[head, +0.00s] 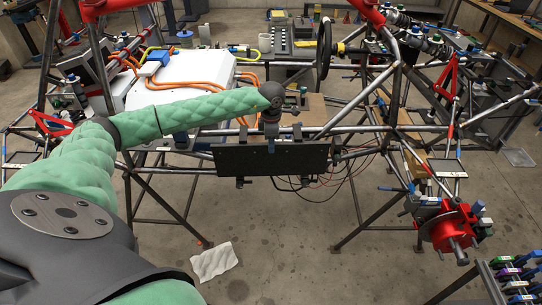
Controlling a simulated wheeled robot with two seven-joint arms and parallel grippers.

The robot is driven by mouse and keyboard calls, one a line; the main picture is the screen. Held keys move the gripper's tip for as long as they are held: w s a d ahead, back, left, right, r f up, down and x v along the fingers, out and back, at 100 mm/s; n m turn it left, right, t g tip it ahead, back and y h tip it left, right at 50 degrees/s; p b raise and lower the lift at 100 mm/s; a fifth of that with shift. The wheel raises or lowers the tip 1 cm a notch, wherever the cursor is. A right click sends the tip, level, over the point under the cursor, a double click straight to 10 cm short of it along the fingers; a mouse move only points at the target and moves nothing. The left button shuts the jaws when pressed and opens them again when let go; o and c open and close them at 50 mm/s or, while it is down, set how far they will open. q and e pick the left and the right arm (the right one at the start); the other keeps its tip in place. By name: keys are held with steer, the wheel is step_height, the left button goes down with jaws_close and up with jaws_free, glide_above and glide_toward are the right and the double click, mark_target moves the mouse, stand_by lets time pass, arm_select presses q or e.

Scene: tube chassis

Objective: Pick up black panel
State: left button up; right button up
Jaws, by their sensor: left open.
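The black panel (237,160) is a flat, dark rectangle at the near side of the tube chassis, just below a horizontal tube in the middle of the head view. Cables hang at its lower right. My left arm, in a green sleeve, reaches in from the left. My left gripper (270,138) points down at the middle of the panel's top edge and is open. Its fingertips are small and dark against the panel, so I cannot tell whether they touch it. My right gripper is not in view.
The tube chassis (180,168) surrounds the panel, with a white box (190,80) and orange cables behind it. A steering wheel (324,48) stands behind right, a red hub (450,232) at right. A white cloth (213,262) lies on the floor.

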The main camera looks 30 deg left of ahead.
arm_select(q)
jaws_close()
stand_by(1.4)
